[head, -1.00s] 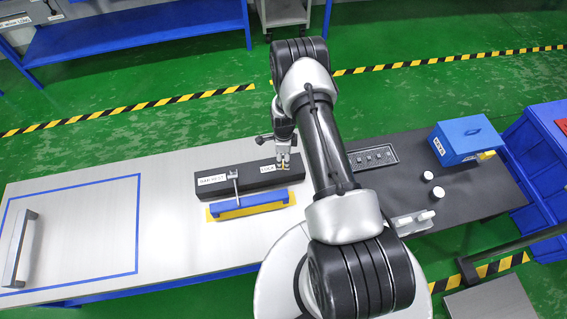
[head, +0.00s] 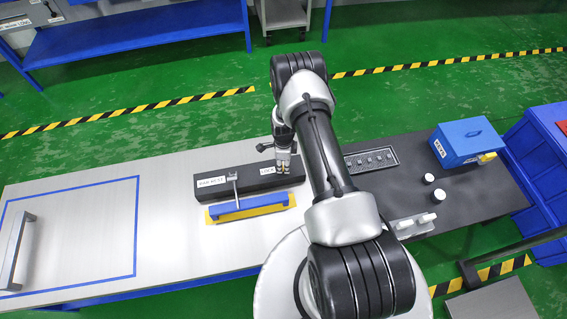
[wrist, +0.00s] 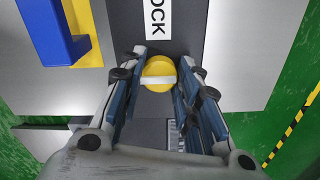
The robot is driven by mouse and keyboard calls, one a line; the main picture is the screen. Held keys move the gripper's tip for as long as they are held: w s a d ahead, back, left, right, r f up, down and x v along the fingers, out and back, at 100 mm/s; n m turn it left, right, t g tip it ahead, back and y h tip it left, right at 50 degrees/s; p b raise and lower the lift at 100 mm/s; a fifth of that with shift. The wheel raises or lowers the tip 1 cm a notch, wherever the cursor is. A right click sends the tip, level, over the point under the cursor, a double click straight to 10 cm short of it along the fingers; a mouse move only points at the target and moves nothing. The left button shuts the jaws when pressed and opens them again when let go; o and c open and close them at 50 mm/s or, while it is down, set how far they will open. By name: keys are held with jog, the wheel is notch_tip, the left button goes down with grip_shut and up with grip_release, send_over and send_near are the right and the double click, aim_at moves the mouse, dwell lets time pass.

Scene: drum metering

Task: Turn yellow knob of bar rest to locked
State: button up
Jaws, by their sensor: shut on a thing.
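The yellow knob (wrist: 150,70) sits on the black bar rest (head: 247,183), with a pale stripe across its face that runs sideways in the wrist view. My gripper (wrist: 162,64) is shut on the knob, one finger on each side of it. In the head view my gripper (head: 283,168) is at the right end of the bar rest and hides most of the knob. A white LOCK label (wrist: 157,17) lies beside the knob. A BAR REST label (head: 212,182) is at the block's left end.
A blue bar (head: 240,207) on a yellow base lies along the front of the bar rest, with a grey post-like part (head: 233,183) beside it. A blue box (head: 467,141) and white-topped round items stand to the right. The blue-outlined left area is mostly clear.

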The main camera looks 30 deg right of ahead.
jog(key=c, duration=0.4)
jog(key=shift+c, duration=0.2)
jog(key=n+b, duration=0.2)
jog(key=n, duration=0.2)
jog(key=shift+f, duration=0.1)
jog(key=n+b, duration=0.2)
jog(key=n, duration=0.2)
jog(key=shift+s, duration=0.1)
jog(key=n+b, duration=0.1)
jog(key=n, duration=0.4)
jog(key=n+b, duration=0.1)
jog(key=n, duration=0.3)
jog(key=shift+n, duration=0.4)
